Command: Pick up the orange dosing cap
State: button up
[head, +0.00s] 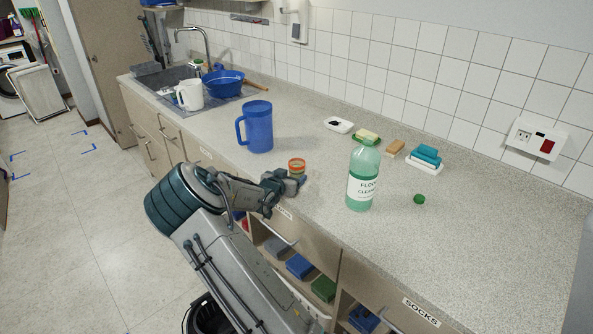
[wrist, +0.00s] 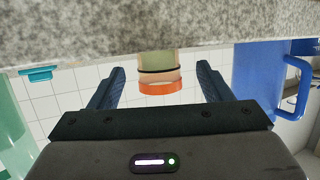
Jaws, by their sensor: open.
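The orange dosing cap (head: 297,163) stands on the counter near its front edge, just past my gripper (head: 289,181). In the wrist view, which looks upside down, the orange rim of the cap (wrist: 161,88) shows with a dark ring and a pale greenish-beige part. There my gripper (wrist: 160,78) is open, with one finger on each side of the cap and a gap to both. I cannot tell how deep the cap lies between the fingers. In the head view my gripper partly hides the cap's lower part.
A blue pitcher (head: 258,128) stands behind and left of the cap. A green floor cleaner bottle (head: 362,180) stands to the right, with a green cap (head: 419,199) beyond it. Soap and sponges lie near the wall. The right counter is clear.

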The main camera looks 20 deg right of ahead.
aim_at(294, 173)
jog(key=shift+w+d, duration=0.35)
jog(key=shift+d, duration=0.15)
jog(key=shift+p+x, duration=0.85)
jog(key=shift+x, duration=1.35)
jog(key=c, duration=1.1)
